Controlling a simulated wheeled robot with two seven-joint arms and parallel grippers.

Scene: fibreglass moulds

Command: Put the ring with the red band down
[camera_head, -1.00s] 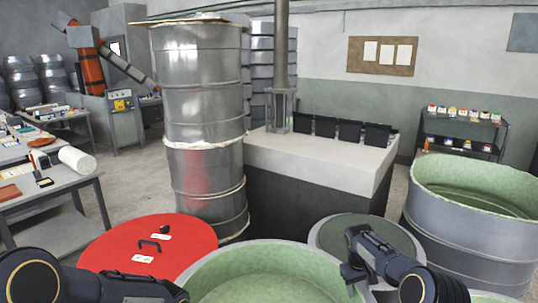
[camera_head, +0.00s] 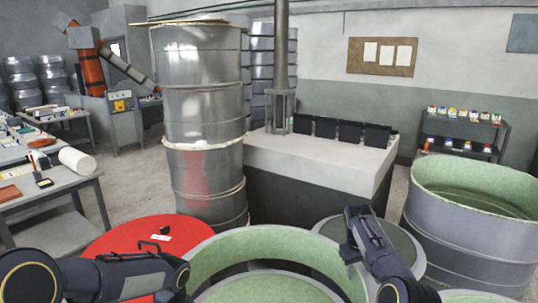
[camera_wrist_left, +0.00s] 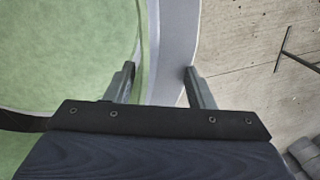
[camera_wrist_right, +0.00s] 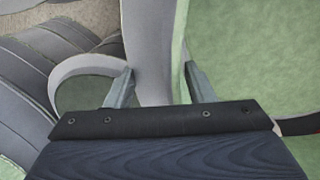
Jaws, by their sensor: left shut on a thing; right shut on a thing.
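A large ring (camera_head: 262,236), green inside and grey outside, fills the bottom centre of the head view. A round green surface (camera_head: 265,290) shows below through its opening. My right gripper (camera_head: 349,252) is shut on the ring's right wall, which also shows between its fingers in the right wrist view (camera_wrist_right: 155,60). My left gripper (camera_head: 176,284) is shut on the left wall, seen between the fingers in the left wrist view (camera_wrist_left: 165,60). A little red shows at the right edge of the right wrist view; I cannot tell whether it is the band. The ring's near side is hidden.
A red round lid (camera_head: 110,238) lies at left, partly behind my left arm. A green-topped round mould (camera_head: 398,242) stands beside my right gripper. A big green-lined tub (camera_head: 440,235) is at right. Stacked metal drums (camera_head: 200,110) and a pale-topped block (camera_head: 330,165) stand ahead.

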